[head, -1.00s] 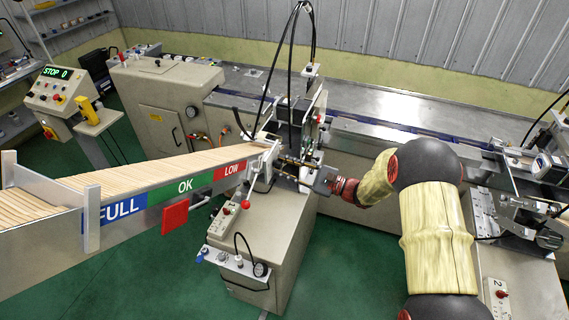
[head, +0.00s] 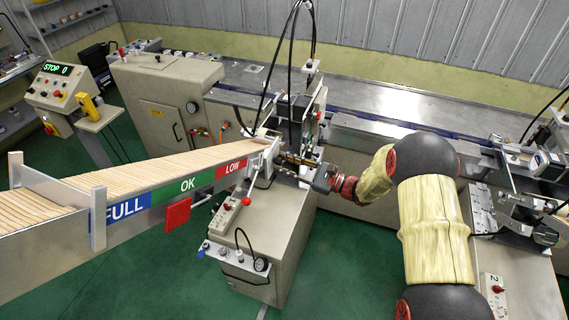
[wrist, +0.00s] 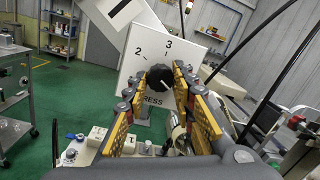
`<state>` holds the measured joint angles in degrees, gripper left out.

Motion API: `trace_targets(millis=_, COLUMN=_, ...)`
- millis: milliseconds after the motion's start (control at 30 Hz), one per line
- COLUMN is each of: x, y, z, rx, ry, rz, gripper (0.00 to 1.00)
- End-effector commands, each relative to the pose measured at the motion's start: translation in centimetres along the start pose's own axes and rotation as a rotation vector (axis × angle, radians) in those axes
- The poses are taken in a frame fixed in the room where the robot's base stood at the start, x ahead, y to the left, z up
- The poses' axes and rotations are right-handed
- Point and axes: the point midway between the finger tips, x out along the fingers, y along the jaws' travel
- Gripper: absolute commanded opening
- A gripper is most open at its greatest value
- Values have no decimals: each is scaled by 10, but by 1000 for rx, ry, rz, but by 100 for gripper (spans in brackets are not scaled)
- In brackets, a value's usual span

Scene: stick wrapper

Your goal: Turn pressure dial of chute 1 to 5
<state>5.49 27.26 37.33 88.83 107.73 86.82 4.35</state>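The pressure dial (wrist: 158,79) is a black round knob on a white panel (wrist: 185,52), with "2", "3" and part of the word "PRESS" readable. A pale mark shows on the knob's lower right; the 5 is not visible. My gripper (wrist: 161,84) is open, its yellow-padded fingers to the left and right of the knob. I cannot tell whether they touch it. In the head view my gripper (head: 322,178) is beside the chute's lower end, and the dial is hidden there. The chute (head: 165,189) is full of wooden sticks and carries FULL, OK and LOW labels.
Cables hang above my gripper. A second station (head: 495,290) marked 2 is at right. Green floor (head: 130,285) is clear in front.

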Motion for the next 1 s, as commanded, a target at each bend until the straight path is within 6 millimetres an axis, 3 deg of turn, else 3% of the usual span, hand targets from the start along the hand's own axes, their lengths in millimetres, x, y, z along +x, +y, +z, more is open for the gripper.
trace_targets(millis=300, x=0, y=0, z=-1, rx=1, ry=1, rz=0, gripper=44)
trace_targets(millis=667, x=-3, y=0, z=0, rx=0, ry=1, rz=-1, gripper=44)
trace_targets(millis=767, x=-13, y=0, z=-1, rx=1, ry=1, rz=-2, gripper=44)
trace_targets(millis=1000, x=-60, y=-2, z=-1, rx=-1, ry=3, rz=-4, gripper=44)
